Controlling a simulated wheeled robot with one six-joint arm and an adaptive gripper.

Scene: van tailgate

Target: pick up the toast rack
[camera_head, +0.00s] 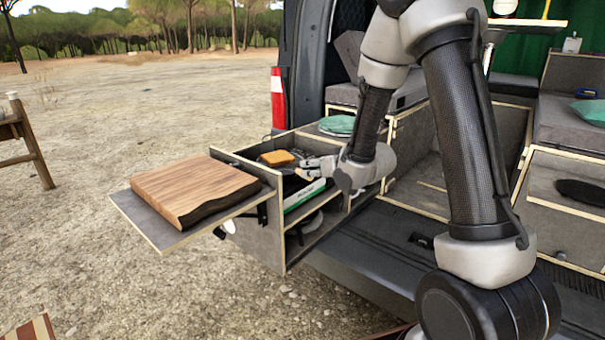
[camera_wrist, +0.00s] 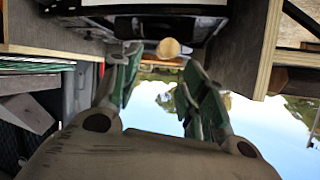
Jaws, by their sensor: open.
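A brown-orange slice of toast (camera_head: 277,157) lies on top of a dark, flat thing in the open drawer unit; this dark thing seems to be the toast rack, and its outline is too small to read. My gripper (camera_head: 318,166) is just right of it in the head view, partly hidden by my wrist. In the wrist view my gripper (camera_wrist: 162,60) has its two green-padded fingers apart. A round, pale wooden knob (camera_wrist: 168,47) shows between and beyond the fingertips, apart from them; it may be the rack's handle end. Nothing is held.
The drawer unit (camera_head: 258,238) has wooden-edged walls close around my gripper. A green-and-white box (camera_head: 304,194) sits in it below my gripper. A thick wooden board (camera_head: 190,188) lies on the fold-out shelf at left. A green plate (camera_head: 337,125) is behind.

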